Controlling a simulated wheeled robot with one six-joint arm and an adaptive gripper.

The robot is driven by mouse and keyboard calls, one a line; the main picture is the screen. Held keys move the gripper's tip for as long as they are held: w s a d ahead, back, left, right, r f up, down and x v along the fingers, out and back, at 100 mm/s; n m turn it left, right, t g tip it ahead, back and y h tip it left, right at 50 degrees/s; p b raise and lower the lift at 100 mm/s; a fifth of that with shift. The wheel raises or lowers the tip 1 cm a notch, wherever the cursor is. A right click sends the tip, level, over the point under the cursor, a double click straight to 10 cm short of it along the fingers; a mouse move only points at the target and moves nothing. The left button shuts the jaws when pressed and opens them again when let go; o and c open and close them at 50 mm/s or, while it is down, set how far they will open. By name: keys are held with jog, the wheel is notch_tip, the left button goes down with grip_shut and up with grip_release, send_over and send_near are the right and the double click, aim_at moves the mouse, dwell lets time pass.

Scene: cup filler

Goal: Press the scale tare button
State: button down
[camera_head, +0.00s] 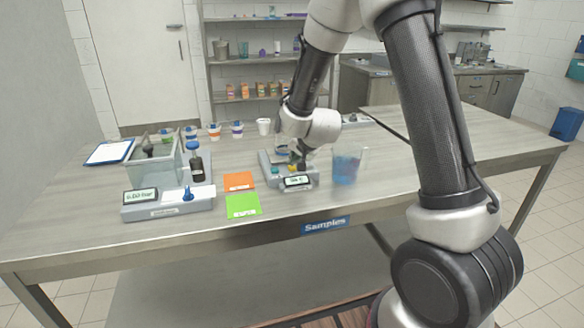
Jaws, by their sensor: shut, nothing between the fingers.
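A small grey scale (275,173) stands near the front middle of the table, with a lit display (297,181) on its front. A small yellowish spot, perhaps a button, shows on its top just behind the display. My gripper (301,166) points down right over the scale's front, close behind the display. It is shut and empty. The fingertips are small and dark here, and I cannot tell whether they touch a button. My wrist and gripper hide part of the scale's top.
Several cups (237,130) line the back. The table's right side is clear.

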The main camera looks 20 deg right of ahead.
jog(key=shift+f, duration=0.45)
jog(key=shift+r, duration=0.1)
dwell(0.4)
jog(key=shift+r, duration=0.85)
jog(key=shift+r, duration=0.15)
jog(key=s+d+r+n+g, duration=0.2)
jog(key=s+d+r+n, duration=0.15)
jog(key=s+r, duration=0.6)
jog(key=s+d+r+n+g, duration=0.15)
jog(key=s+d+r, duration=0.35)
jog(key=s, duration=0.8)
jog(key=s+d+r+n, duration=0.1)
jog(key=s, duration=0.6)
jog(key=s+d+r+n+g, duration=0.1)
jog(key=s+d+n, duration=0.1)
jog(key=s, duration=0.5)
jog(key=shift+s+r+h, duration=0.35)
jog(key=shift+s+h, duration=0.05)
